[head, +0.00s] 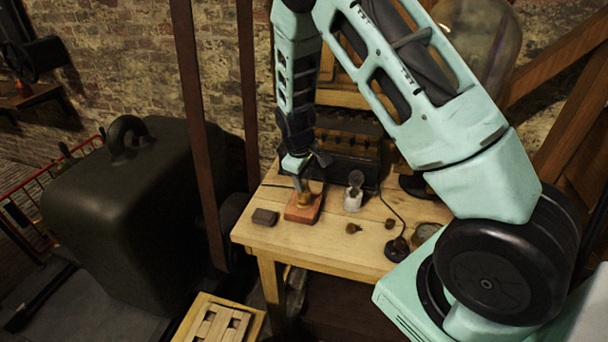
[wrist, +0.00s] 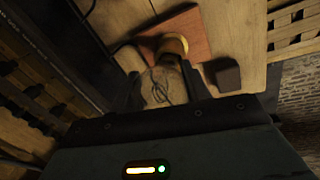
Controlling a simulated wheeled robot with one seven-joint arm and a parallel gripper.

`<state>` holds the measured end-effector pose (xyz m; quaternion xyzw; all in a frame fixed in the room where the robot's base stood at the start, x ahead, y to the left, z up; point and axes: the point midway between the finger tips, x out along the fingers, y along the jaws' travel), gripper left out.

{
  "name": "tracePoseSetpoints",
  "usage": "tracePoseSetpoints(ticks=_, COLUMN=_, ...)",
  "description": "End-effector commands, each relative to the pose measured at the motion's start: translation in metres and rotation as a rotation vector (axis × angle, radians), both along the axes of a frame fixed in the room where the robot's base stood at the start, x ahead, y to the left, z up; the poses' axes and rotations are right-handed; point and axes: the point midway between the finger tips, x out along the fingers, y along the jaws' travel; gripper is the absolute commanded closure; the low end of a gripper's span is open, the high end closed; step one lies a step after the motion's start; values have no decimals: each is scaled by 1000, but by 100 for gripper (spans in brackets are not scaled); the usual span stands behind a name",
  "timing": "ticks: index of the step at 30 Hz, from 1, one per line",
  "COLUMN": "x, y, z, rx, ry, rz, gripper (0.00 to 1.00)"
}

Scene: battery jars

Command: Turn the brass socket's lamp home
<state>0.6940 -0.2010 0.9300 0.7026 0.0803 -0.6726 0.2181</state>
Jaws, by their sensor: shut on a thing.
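The brass socket (wrist: 172,46) stands on a reddish wooden base (wrist: 191,30) on the table; the base also shows in the head view (head: 303,209). The glass lamp (wrist: 165,85) shows a dark looped filament and sits at the socket's mouth. Whether it is fully seated I cannot tell. My gripper (head: 303,180) points down over the base, its fingers shut around the lamp's glass. In the wrist view, my gripper (wrist: 162,92) has one finger on each side of the lamp.
A small dark block (head: 265,217) lies left of the base on the wooden table (head: 345,245). A metal-lidded jar (head: 353,195) stands to the right, with small brown pieces (head: 353,228) nearby. A dark apparatus (head: 345,150) stands behind. The table's front strip is clear.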

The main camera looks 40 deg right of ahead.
Motion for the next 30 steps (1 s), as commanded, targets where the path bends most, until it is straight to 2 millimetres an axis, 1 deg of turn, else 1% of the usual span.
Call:
tracePoseSetpoints(ticks=3, x=0, y=0, z=2, rx=-2, ry=1, rz=-141, gripper=80)
tracePoseSetpoints(ticks=6, x=-1, y=0, z=1, rx=-1, ry=0, rz=-218, gripper=80)
tracePoseSetpoints(ticks=14, x=-1, y=-1, z=0, rx=-1, ry=-1, rz=-248, gripper=80)
tracePoseSetpoints(ticks=15, x=-1, y=-1, z=0, rx=-1, ry=0, rz=-247, gripper=48)
tracePoseSetpoints(ticks=17, x=-1, y=-1, z=0, rx=-1, ry=0, rz=-247, gripper=31)
tracePoseSetpoints(ticks=18, x=-1, y=-1, z=0, rx=-1, ry=0, rz=-246, gripper=28)
tracePoseSetpoints(ticks=26, x=-1, y=0, z=1, rx=-1, ry=-1, rz=-245, gripper=28)
tracePoseSetpoints(ticks=30, x=0, y=2, z=10, rx=0, ry=-3, rz=-244, gripper=28)
